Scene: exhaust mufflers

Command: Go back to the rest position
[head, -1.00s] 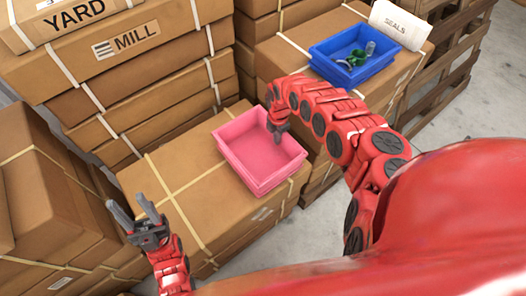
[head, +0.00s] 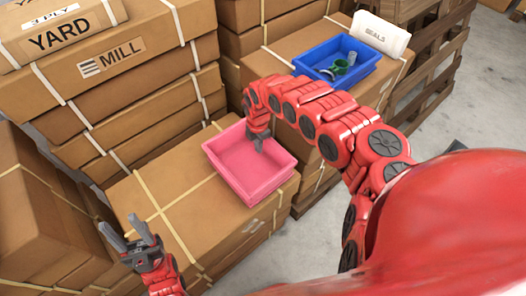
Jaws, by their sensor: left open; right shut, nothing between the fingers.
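My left gripper (head: 128,232) is open and empty at the lower left, over the left side of the carton stack, apart from the pink tray. My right gripper (head: 259,144) points down above the right part of the pink tray (head: 227,172) and is shut with nothing in it. The pink tray looks empty and sits on a strapped carton (head: 177,203). My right arm hides part of the cartons behind it.
A blue tray (head: 367,69) with a green part and a few grey or clear pieces stands on cartons behind my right arm. A white SEALS packet (head: 381,34) lies beside it. Tall carton stacks (head: 110,95) fill the left and back. Wooden pallets (head: 432,55) stand at right, with bare floor beyond.

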